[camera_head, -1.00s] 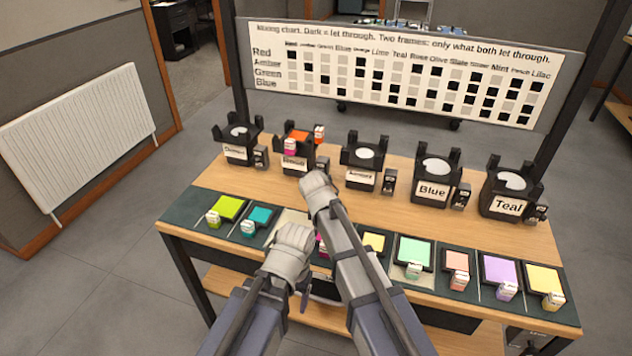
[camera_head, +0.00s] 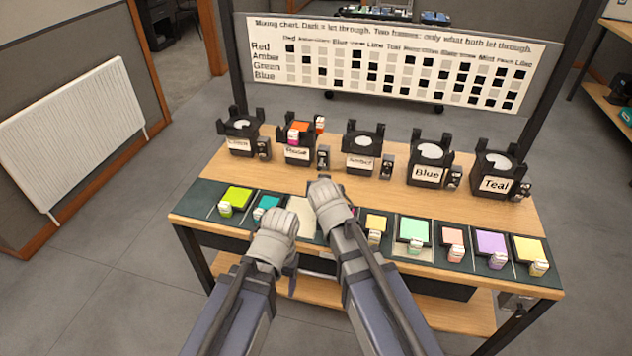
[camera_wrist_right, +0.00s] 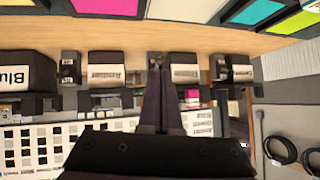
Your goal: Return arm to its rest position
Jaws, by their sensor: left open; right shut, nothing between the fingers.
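My right gripper (camera_head: 322,188) is above the middle of the bench, between the row of colour frames and the black lamps. In the right wrist view its dark fingers (camera_wrist_right: 160,78) are together with nothing between them. My left gripper (camera_head: 274,228) is over the front edge of the bench, lower and to the left of the right one. Its fingertips are mostly hidden behind its own grey body. Neither gripper is seen touching anything.
The wooden bench (camera_head: 250,175) bears several black lamps, including Blue (camera_head: 427,160) and Teal (camera_head: 496,175). Coloured frames, such as green (camera_head: 236,198) and purple (camera_head: 490,243), lie along its front. A mixing chart (camera_head: 400,65) stands behind; a radiator (camera_head: 75,130) is at left.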

